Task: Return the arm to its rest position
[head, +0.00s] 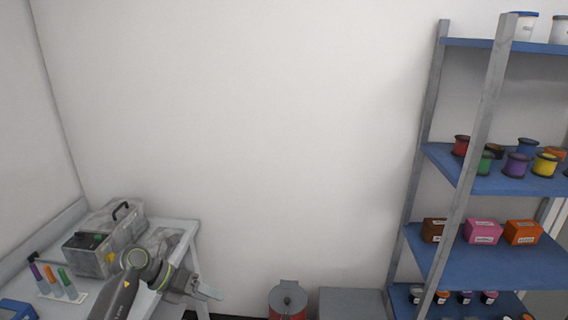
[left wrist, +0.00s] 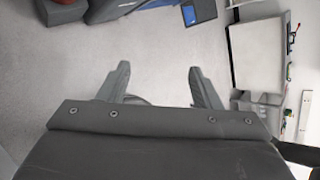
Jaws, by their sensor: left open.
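My left arm comes in from the bottom left in the head view, and its gripper (head: 207,291) reaches out past the right edge of the table. In the left wrist view the two fingers of the left gripper (left wrist: 162,85) stand wide apart. Nothing is between them but pale floor farther off. My right gripper is in neither view.
A grey table (head: 180,226) at the left bears a grey case-like instrument (head: 103,240) and several coloured tubes (head: 58,281). A red bin (head: 288,300) and a grey box (head: 352,303) stand low in the middle. A blue-shelved rack (head: 480,255) stands at the right.

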